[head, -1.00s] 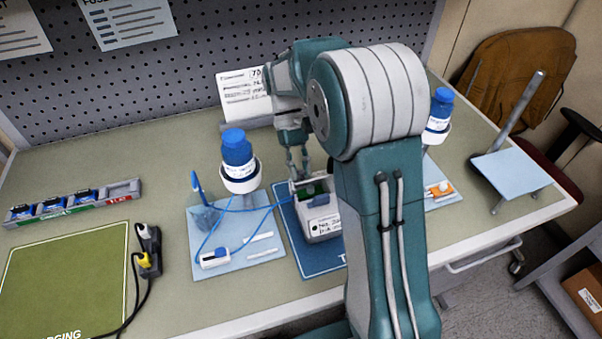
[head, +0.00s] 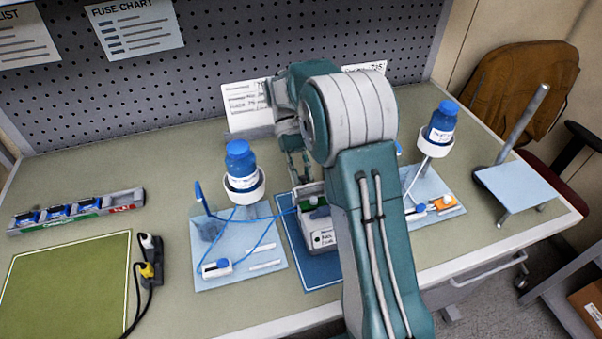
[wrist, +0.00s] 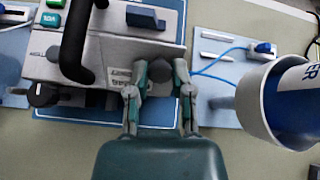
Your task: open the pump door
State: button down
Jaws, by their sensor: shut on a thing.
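The pump (head: 322,238) is a white and grey box standing on a blue mat (head: 322,272), partly hidden behind my arm in the head view. In the wrist view the pump (wrist: 105,65) shows its grey top, a black curved handle, a green button and a blue block. My gripper (wrist: 161,75) is at the pump's edge, its fingers on either side of a dark rounded knob (wrist: 160,79) and shut on it. In the head view my gripper (head: 300,167) is behind the pump's far edge. I cannot tell how far the door stands open.
A blue bottle in a white holder (head: 241,168) stands left of the pump, close to my gripper in the wrist view. Another bottle (head: 440,125) stands right. A fuse tray (head: 80,212), a green mat (head: 62,285) and a power strip (head: 150,270) lie left.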

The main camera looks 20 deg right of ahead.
jog(key=shift+c, duration=2.4)
grip_release()
jog(key=shift+s, duration=0.15)
